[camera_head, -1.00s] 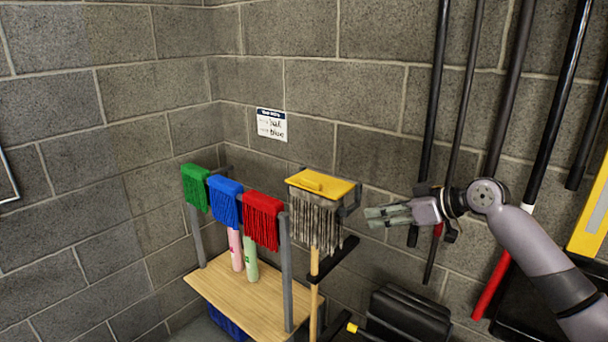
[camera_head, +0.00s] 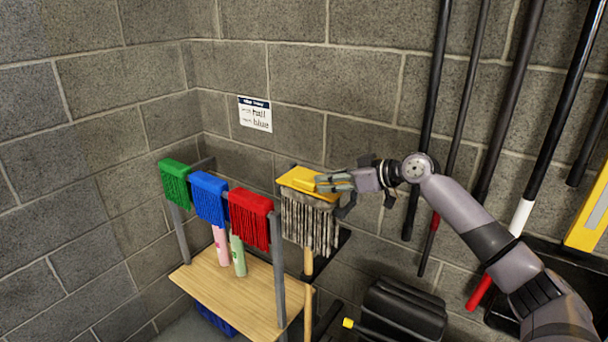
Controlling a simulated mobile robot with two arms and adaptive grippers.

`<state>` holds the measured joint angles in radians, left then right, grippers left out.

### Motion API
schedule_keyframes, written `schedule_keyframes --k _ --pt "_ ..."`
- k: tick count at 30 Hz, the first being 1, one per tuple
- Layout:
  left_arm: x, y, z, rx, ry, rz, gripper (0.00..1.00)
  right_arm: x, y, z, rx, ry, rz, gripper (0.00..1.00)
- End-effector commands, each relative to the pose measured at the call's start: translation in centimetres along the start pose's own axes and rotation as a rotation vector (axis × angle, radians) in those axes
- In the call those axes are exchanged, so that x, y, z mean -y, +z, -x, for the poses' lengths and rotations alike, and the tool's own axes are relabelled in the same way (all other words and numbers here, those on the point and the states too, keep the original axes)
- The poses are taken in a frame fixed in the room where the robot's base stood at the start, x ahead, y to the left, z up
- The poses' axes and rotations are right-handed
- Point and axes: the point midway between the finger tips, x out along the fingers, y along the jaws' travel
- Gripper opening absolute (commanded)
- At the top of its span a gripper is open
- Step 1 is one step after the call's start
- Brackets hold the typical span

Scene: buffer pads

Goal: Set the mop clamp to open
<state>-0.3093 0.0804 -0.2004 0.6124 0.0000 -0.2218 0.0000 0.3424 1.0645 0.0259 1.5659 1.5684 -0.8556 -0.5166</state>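The mop clamp (camera_head: 297,178) is a yellow plate with a raised yellow lever on top. It sits on the head of a grey string mop (camera_head: 310,228), whose wooden handle (camera_head: 308,263) points down. My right gripper (camera_head: 322,183) comes in from the right, with its fingertips at the right end of the yellow lever. They overlap the lever in the picture, and I cannot tell whether they touch or grip it. The gap between the fingers is not clear. My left gripper is out of view.
Green (camera_head: 175,182), blue (camera_head: 210,198) and red (camera_head: 250,218) mop heads hang on a rack left of the clamp. Below is a wooden shelf (camera_head: 235,295) with two bottles. A note (camera_head: 255,114) is on the block wall. Long poles (camera_head: 427,130) stand at the right.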

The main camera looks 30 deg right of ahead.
Motion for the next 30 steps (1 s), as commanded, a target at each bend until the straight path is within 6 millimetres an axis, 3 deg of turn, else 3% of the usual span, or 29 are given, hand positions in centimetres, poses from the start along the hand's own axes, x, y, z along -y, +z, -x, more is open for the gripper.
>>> schedule_keyframes --k 1,5,12,18,26,30 --pt "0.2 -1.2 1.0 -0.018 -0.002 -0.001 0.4 0.0 -0.7 -1.0 -0.006 -0.002 -0.005 0.35" --pt "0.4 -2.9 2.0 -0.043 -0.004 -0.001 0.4 0.0 -0.6 -3.8 -0.004 -0.001 -0.005 0.35" --pt "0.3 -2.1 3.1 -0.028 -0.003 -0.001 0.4 -0.1 -0.3 -7.5 -0.002 0.0 -0.004 0.35" --pt "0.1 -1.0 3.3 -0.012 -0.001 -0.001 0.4 0.0 -0.1 -8.7 0.0 0.0 0.0 0.35" --pt "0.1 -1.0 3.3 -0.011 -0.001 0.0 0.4 0.0 0.0 -8.8 0.0 0.0 0.0 0.35" --pt "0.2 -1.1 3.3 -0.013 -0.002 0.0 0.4 0.0 0.0 -8.8 0.0 0.0 0.0 0.26"
